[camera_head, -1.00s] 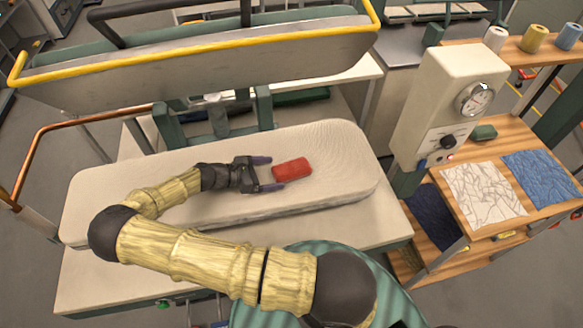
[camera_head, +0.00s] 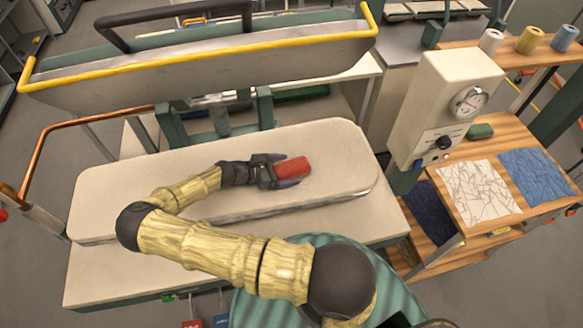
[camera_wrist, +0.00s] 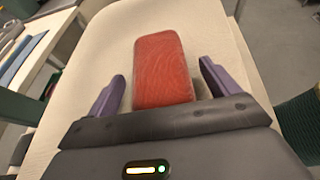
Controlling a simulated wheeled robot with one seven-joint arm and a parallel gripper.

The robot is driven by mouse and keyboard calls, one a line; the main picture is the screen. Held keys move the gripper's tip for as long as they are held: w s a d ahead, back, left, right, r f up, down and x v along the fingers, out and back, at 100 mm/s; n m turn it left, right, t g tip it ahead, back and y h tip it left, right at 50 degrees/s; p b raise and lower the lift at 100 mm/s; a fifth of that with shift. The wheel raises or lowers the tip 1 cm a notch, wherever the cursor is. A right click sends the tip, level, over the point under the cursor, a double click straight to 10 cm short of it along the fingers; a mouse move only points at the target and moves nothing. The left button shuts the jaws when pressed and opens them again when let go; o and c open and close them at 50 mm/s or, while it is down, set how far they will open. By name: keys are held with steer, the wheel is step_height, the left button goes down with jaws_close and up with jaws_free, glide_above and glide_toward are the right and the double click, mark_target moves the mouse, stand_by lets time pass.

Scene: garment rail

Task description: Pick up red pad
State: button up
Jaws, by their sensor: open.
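The red pad (camera_head: 293,168) lies flat on the cream padded pressing board (camera_head: 130,192). In the wrist view the red pad (camera_wrist: 162,70) extends forward from between the two purple fingers. My gripper (camera_head: 286,170) is open around the pad's near end, one finger on each side. In the wrist view my gripper (camera_wrist: 162,84) shows a gap between each finger and the pad, wider on the left than narrow contact would give. The pad's nearest edge is close to the gripper's palm and partly hidden by it.
A raised press head with a yellow bar (camera_head: 200,62) hangs behind the board. A control box with a gauge (camera_head: 450,110) stands at the right, beside a wooden table (camera_head: 487,213) with cloth pieces. The board around the pad is clear.

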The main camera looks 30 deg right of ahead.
mark_target(284, 168)
steer(key=c, duration=1.2)
steer(key=shift+o, duration=0.2)
steer(key=shift+r, duration=0.15)
step_height(284, 168, up, 10)
steer(key=b, duration=0.3)
